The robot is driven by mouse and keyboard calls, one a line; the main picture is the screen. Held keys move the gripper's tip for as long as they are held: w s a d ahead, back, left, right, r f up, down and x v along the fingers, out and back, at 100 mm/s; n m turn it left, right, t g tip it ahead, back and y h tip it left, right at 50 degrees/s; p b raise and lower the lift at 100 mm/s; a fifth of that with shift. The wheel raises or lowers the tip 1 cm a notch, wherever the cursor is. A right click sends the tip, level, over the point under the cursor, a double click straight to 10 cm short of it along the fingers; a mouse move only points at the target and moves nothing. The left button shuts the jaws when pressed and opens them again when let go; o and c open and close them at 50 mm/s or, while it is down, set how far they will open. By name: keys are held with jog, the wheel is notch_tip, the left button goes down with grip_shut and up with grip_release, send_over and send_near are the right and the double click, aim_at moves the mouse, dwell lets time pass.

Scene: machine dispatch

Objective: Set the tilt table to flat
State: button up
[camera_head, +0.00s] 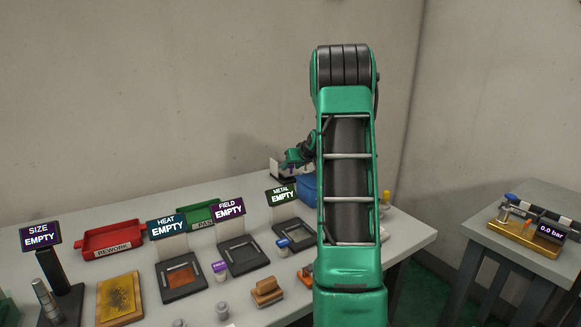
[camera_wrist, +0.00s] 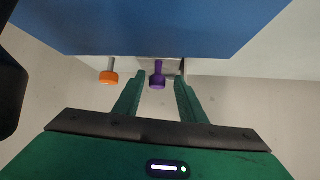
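A wide blue surface (camera_wrist: 160,22) fills the top of the wrist view. It may be the tilt table, but no label shows and I cannot tell its tilt. Below its edge are a purple knob (camera_wrist: 157,83) on a short stem and an orange knob (camera_wrist: 109,78) to the left. My gripper (camera_wrist: 160,78) is open, with the purple knob between its fingers and gaps on both sides. In the head view my gripper (camera_head: 292,160) is small, just above and left of a blue body (camera_head: 307,190) that my arm partly hides.
On the bench stand a red REWORK tray (camera_head: 113,239), a green PASS tray (camera_head: 198,213) and stations with EMPTY signs, such as HEAT (camera_head: 167,228) and METAL (camera_head: 281,195). A side table (camera_head: 490,235) at right carries a brass gauge device (camera_head: 525,239). My arm blocks the bench's right part.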

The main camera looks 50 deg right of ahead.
jog(key=shift+d+r, duration=0.1)
jog(key=shift+s+r, duration=0.1)
jog(key=shift+s, duration=0.05)
jog(key=shift+s+r, duration=0.15)
jog(key=shift+r, duration=0.05)
jog(key=v, duration=1)
jog(key=shift+f, duration=0.15)
